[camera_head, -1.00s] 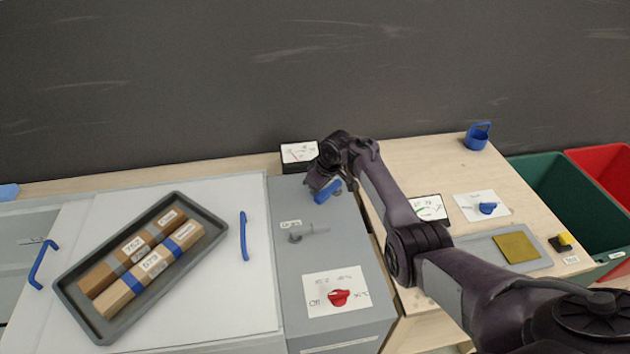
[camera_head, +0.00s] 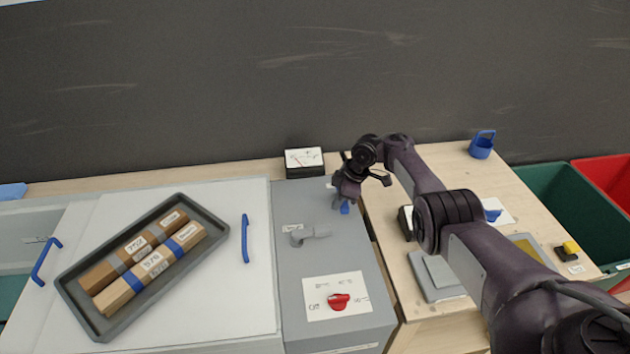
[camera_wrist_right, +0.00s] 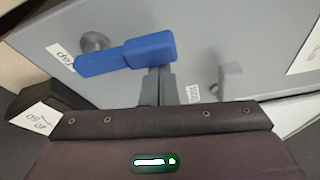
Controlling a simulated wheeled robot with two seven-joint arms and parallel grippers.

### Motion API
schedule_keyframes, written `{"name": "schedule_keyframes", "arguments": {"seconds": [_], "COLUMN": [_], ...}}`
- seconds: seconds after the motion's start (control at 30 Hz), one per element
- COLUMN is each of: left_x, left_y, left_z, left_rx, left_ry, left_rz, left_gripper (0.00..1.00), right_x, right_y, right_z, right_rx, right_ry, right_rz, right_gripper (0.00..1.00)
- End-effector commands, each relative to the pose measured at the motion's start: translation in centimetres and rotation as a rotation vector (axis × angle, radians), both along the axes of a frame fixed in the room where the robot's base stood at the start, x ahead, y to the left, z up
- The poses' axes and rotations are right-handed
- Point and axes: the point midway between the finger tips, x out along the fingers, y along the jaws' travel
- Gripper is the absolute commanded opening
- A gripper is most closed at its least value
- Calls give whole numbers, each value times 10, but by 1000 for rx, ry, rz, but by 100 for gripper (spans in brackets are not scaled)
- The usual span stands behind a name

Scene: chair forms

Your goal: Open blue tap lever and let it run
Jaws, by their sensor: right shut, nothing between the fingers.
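The blue tap lever (camera_wrist_right: 125,55) lies across the upper left of the right wrist view, on a round grey pivot beside a tap label (camera_wrist_right: 62,57). In the head view only a small part of the lever (camera_head: 345,209) shows below my right gripper, which hides the rest. My right gripper (camera_head: 343,198) is shut and empty at the lever. In the wrist view its fingertips (camera_wrist_right: 159,72) meet the lever's near edge close to its free end; I cannot tell whether they touch. My left gripper is not in view.
A grey lever (camera_head: 311,235) and a red knob (camera_head: 339,301) sit on the same grey unit. A gauge box (camera_head: 304,160) stands behind. A grey tray (camera_head: 209,209) with wooden blocks is at left. A blue cup (camera_head: 482,147) and green bin (camera_head: 575,205) are at right.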

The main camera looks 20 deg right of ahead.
Motion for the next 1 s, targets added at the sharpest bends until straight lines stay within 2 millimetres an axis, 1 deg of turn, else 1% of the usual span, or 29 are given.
{"name": "schedule_keyframes", "arguments": {"seconds": [0.3,0.77,0.87,1.0], "left_x": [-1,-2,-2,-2], "left_y": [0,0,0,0], "left_z": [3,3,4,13], "left_rx": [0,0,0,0], "left_ry": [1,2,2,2], "left_rz": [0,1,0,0], "left_gripper": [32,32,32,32], "right_x": [-4,-4,-4,-3], "right_y": [-6,-8,-6,7], "right_z": [0,-1,0,2], "right_rx": [-2,-3,-3,-1], "right_ry": [3,5,5,4], "right_rz": [-3,-5,-5,-4], "right_gripper": [0,0,0,0]}}
